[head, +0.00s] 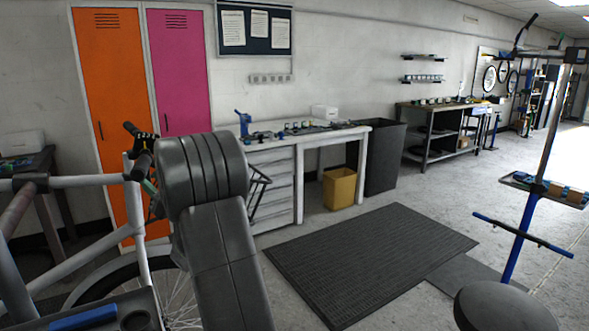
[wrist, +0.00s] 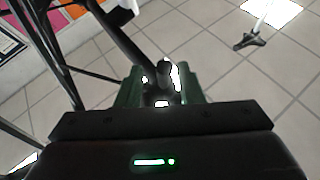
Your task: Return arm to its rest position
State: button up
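My arm (head: 215,235) shows in the head view as thick dark grey links rising at the lower middle, in front of a bike (head: 145,245). The arm hides part of the bike and its front wheel. A dark tube (wrist: 130,45) with a rounded end shows between and beyond the fingers. Bright gaps show on both sides of it, and I see no clear contact.
A white workbench (head: 305,142) with tools, a yellow bin (head: 339,188) and a dark grey bin (head: 384,158) stand along the wall. A black mat (head: 370,262) lies on open floor. A blue repair stand (head: 522,235) with a round base (head: 505,308) stands at right.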

jog(key=n+p, duration=0.1)
jog(key=d+n+g+p, duration=0.1)
jog(key=shift+w+r+p, duration=0.15)
jog(key=shift+w+p, duration=0.1)
jog(key=shift+p, duration=0.15)
jog(key=shift+n+g, duration=0.3)
jog(key=shift+g, duration=0.1)
